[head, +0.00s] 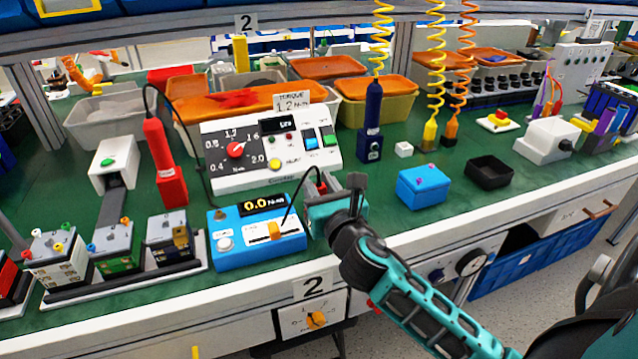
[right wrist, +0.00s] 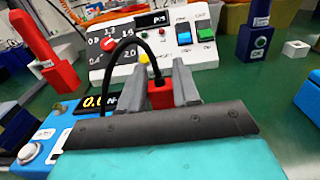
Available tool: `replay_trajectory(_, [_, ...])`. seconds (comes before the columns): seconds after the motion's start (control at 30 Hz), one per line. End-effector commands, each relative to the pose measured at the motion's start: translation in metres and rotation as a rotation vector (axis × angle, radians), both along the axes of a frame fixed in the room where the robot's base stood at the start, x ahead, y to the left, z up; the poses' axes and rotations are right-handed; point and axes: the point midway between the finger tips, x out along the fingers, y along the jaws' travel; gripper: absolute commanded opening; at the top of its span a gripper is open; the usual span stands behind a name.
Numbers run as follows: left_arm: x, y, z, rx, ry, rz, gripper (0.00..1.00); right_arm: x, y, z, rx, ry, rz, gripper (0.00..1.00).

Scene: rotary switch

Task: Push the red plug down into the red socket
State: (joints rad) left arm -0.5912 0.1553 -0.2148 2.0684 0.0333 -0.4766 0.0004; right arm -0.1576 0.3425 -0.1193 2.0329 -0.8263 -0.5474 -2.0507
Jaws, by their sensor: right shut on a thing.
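The red plug (right wrist: 160,95) shows in the right wrist view between the two grey fingers of my right gripper (right wrist: 160,85), which is shut on it. A black cable rises from the plug and arches left toward the blue meter box. In the head view the red plug (head: 321,187) is a small red patch at my right gripper (head: 328,190), just right of the blue meter box (head: 255,258) with its 0.0 display. I cannot make out the red socket; the gripper may hide it. My left gripper is not in view.
The white torque panel (head: 270,160) with a red dial stands close behind the gripper. A red screwdriver (head: 165,165) stands left, a dark blue one (head: 371,120) stands behind right. A blue box (head: 423,188) and black tray (head: 489,173) sit right. Green bench is clear between them.

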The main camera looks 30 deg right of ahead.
Motion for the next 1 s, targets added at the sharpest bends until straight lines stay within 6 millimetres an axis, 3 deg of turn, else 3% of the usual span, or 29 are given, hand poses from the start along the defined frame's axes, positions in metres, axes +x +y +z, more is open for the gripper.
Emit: replay_trajectory(1.0, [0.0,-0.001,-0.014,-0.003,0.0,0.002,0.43,0.0,0.0,-0.022,0.001,0.0,0.0,0.01])
